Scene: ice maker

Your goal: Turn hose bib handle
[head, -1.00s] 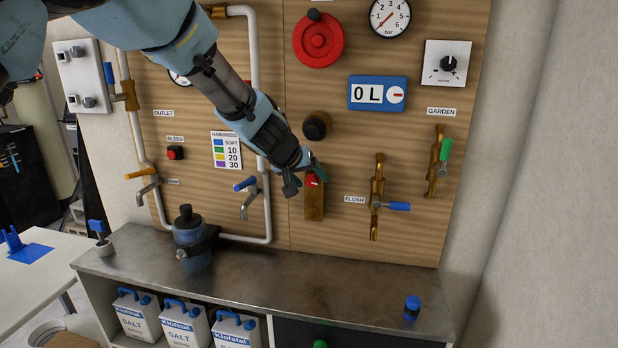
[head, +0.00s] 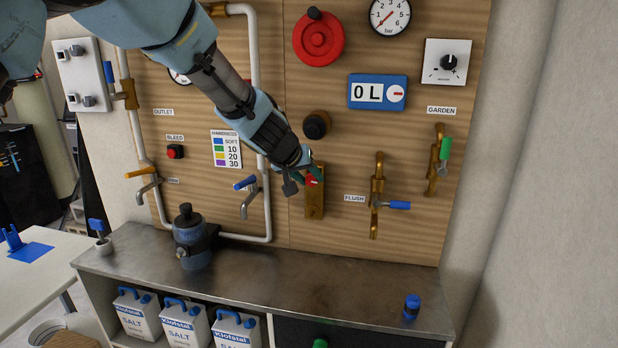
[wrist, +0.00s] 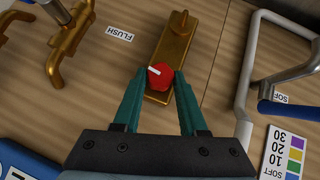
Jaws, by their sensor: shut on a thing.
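My gripper (wrist: 160,77) is shut on a red knob (wrist: 159,78) with a white pointer line, one teal finger on each side. The knob sits on a long brass plate (wrist: 174,47) fixed to the wooden panel. In the head view my gripper (head: 313,177) comes from the upper left and partly hides the red knob (head: 312,182); the brass plate (head: 314,205) shows below it. Taps with an orange handle (head: 140,173) and a blue handle (head: 245,183) are to the left. I cannot tell which fitting is named the hose bib.
The brass FLUSH valve (head: 377,190) with a blue lever and the GARDEN valve with a green handle (head: 445,149) are to the right. A black knob (head: 316,125) is just above. A white pipe (wrist: 245,92) runs beside the plate. The metal bench (head: 290,285) below is mostly clear.

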